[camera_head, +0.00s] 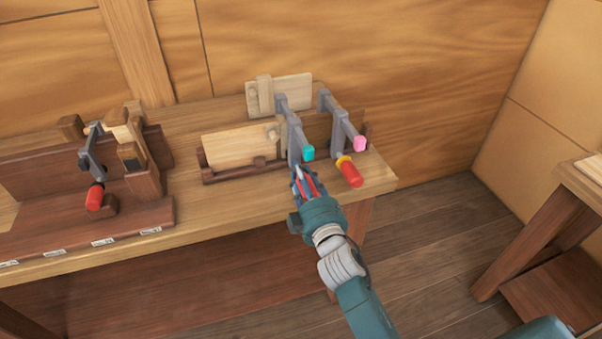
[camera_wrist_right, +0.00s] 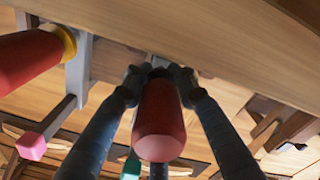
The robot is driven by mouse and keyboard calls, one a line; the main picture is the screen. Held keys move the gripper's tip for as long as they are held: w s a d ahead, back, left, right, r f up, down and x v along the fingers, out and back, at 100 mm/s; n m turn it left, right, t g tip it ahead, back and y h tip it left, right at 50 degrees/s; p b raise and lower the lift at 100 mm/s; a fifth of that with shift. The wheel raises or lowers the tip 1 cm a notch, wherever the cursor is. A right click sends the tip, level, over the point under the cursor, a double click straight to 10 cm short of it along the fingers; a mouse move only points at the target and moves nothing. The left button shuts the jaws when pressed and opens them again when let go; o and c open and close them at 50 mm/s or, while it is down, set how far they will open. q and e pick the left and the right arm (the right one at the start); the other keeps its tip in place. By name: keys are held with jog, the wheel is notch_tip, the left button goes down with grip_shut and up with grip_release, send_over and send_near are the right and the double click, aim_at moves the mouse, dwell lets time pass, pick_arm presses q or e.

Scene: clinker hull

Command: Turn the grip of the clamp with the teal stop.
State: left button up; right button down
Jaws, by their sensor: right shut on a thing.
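The clamp with the teal stop (camera_head: 308,153) stands upright at the right part of the bench, its grey bar (camera_head: 283,112) rising behind my right gripper (camera_head: 303,184). Its red grip (camera_wrist_right: 160,120) sits between the two fingers of my right gripper in the wrist view, and the fingers are shut on it. The teal stop also shows low in the wrist view (camera_wrist_right: 131,167), partly hidden by a finger. In the head view the grip is mostly covered by the fingers. My left gripper is not in view.
A second clamp with a pink stop (camera_head: 360,143) and red grip (camera_head: 350,174) stands close on the right. Another clamp with a red grip (camera_head: 94,197) is at the left. The bench front is clear.

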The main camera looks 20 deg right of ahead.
jog(key=shift+a+f, duration=0.1)
jog(key=c, duration=1.3)
grip_release()
jog(key=shift+c, duration=0.2)
jog(key=s, duration=1.2)
